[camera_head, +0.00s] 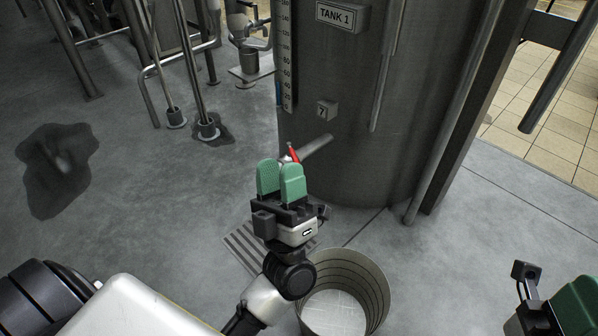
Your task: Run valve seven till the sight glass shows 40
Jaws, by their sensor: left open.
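The steel tank labelled TANK 1 (400,110) stands at centre right. The number plate 7 (327,110) is on its wall. Below it, valve seven has a red handle (294,153) and a pale pipe stub (316,146). The sight glass (287,50) runs up the tank's left side with a numbered scale. Blue shows low in it, but its exact level is too small to read. My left gripper (281,172) is open, its green fingers upright just in front of the red handle; contact cannot be told. My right gripper (560,308) is cut off at the lower right corner.
An open ribbed bucket (378,290) stands on the floor below the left gripper. A floor grate (240,246) lies beside it. Metal pipes and rails (185,60) stand at upper left.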

